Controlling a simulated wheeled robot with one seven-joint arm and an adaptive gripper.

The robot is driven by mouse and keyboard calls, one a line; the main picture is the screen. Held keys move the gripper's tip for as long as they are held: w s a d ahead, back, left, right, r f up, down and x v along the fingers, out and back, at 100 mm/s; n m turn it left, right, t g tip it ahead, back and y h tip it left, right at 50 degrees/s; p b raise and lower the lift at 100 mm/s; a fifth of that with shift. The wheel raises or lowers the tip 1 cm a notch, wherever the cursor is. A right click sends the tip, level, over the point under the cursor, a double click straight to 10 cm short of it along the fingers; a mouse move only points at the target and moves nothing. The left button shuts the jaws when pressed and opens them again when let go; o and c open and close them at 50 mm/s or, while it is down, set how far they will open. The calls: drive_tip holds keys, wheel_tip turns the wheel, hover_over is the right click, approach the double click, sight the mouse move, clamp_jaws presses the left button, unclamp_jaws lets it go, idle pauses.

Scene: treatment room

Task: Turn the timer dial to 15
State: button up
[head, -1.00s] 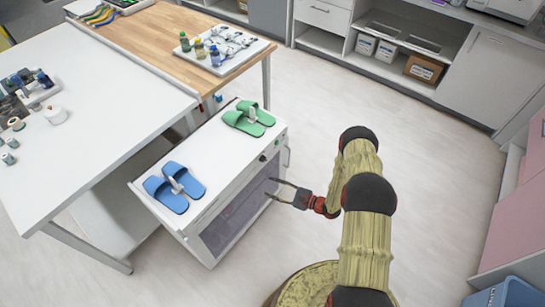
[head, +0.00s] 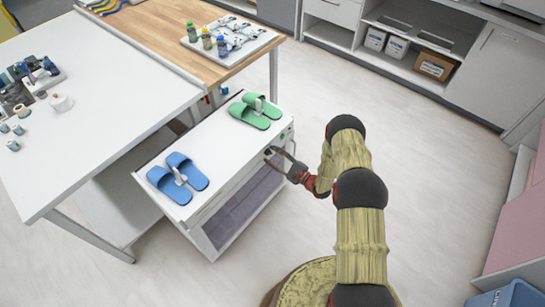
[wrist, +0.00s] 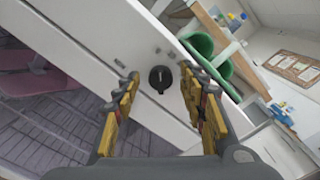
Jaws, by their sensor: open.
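The timer dial (wrist: 160,78) is a round black knob on the white front panel of a cabinet (head: 222,145) with a glass door. In the wrist view it sits between the two open yellow-padded fingers of my gripper (wrist: 160,74), near their tips. A gap shows on each side of it, and I cannot tell whether either finger touches it. In the head view my gripper (head: 281,162) is at the upper right of the cabinet front, and its fingers largely cover the dial. No scale numbers or pointer setting can be read.
Blue slippers (head: 179,177) and green slippers (head: 255,110) lie on the cabinet top. A white table (head: 95,120) stands to the left, and a wooden-topped bench (head: 165,38) behind. The floor (head: 400,135) to the right is clear.

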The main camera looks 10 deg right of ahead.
drive_tip(key=shift+c, duration=1.1)
clamp_jaws()
